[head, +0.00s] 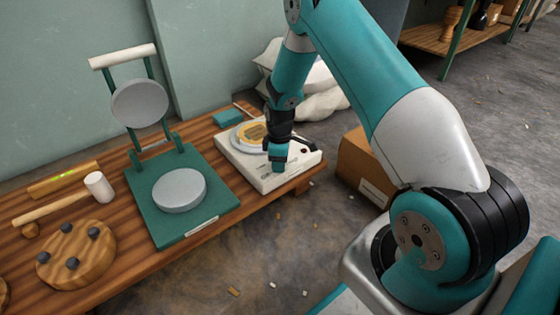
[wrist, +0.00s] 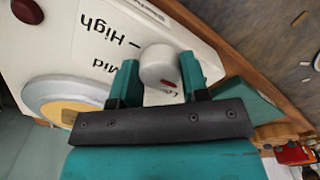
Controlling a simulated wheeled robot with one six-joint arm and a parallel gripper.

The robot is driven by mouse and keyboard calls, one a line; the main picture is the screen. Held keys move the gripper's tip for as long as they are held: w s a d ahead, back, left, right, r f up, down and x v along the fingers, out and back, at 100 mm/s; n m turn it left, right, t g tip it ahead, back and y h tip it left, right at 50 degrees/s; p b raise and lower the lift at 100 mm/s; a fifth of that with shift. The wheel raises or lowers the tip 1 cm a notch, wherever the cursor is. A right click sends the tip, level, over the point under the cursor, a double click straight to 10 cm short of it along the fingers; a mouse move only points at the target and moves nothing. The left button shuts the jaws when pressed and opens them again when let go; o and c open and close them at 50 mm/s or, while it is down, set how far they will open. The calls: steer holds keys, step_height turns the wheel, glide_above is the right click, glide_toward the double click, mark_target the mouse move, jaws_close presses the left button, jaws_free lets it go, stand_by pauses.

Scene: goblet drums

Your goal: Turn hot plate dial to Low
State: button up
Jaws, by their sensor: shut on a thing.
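The hot plate (head: 258,175) is a white box at the right end of the wooden bench, and it fills the upper left of the wrist view (wrist: 80,55). Its dial (wrist: 158,62) is a pale round knob with a red mark on its lower side. High, Mid and a partly hidden label beginning "Lo" are printed around it. The red mark faces the "Lo" label. My gripper (wrist: 160,78) is shut on the dial, one teal finger on each side. In the head view my gripper (head: 278,164) hides the dial at the hot plate's front.
A round plate with a yellow disc (head: 251,132) is on top of the hot plate. A dark red button (head: 303,150) is right of my gripper. A green press (head: 168,219), a mallet (head: 98,185) and a wooden disc (head: 75,268) are left. A cardboard box (head: 358,170) stands right.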

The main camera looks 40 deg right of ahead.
steer(key=shift+r+p, duration=0.15)
steer(key=shift+p, duration=0.3)
steer(key=shift+r+m+p, duration=0.1)
steer(key=shift+m+p, duration=0.7)
steer(key=shift+p, duration=0.05)
steer(key=m+p, duration=0.2)
steer(key=p, duration=0.1)
steer(key=m+p, duration=0.3)
steer(key=m, duration=0.1)
steer(key=shift+m+p, duration=0.4)
steer(key=shift+f+m+p, duration=0.2)
steer(key=shift+m+p, duration=0.65)
steer(key=shift+m, duration=0.65)
steer(key=o, duration=0.9)
